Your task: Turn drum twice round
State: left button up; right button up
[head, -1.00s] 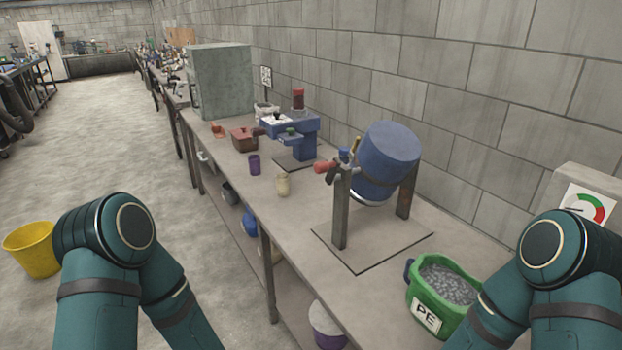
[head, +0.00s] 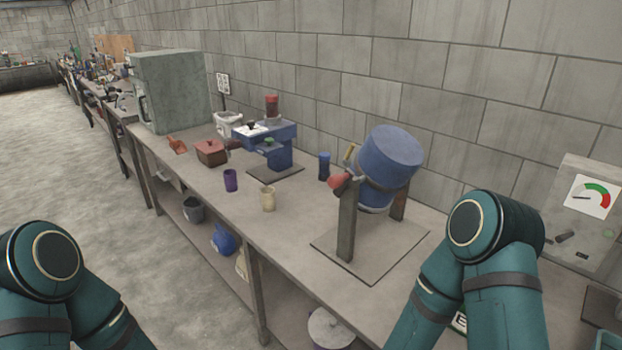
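The blue drum (head: 392,152) hangs tilted in a stand of grey posts (head: 347,222) on a square base plate (head: 370,246) on the bench. A red knob or handle (head: 341,182) sticks out on the stand's left side, by the top of the near post. My two teal arms show at the lower left and lower right, but both grippers are outside the picture. The right arm stands in front of the bench's near right part.
The bench (head: 290,230) runs along the block wall. Left of the drum are a blue machine (head: 275,150), a purple cup (head: 230,180), a cream cup (head: 268,199) and a dark blue bottle (head: 324,166). A gauge box (head: 590,205) stands at right. Floor at left is clear.

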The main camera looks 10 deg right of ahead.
aim_at(389, 157)
jog(key=i+j, duration=0.1)
jog(key=j, duration=0.25)
jog(key=i+j, duration=0.1)
jog(key=j, duration=0.55)
jog(key=j+z, duration=0.1)
jog(key=z, duration=0.3)
jog(key=i+j+z, duration=0.1)
jog(key=z, duration=0.25)
jog(key=j+z, duration=0.2)
jog(key=z, duration=0.2)
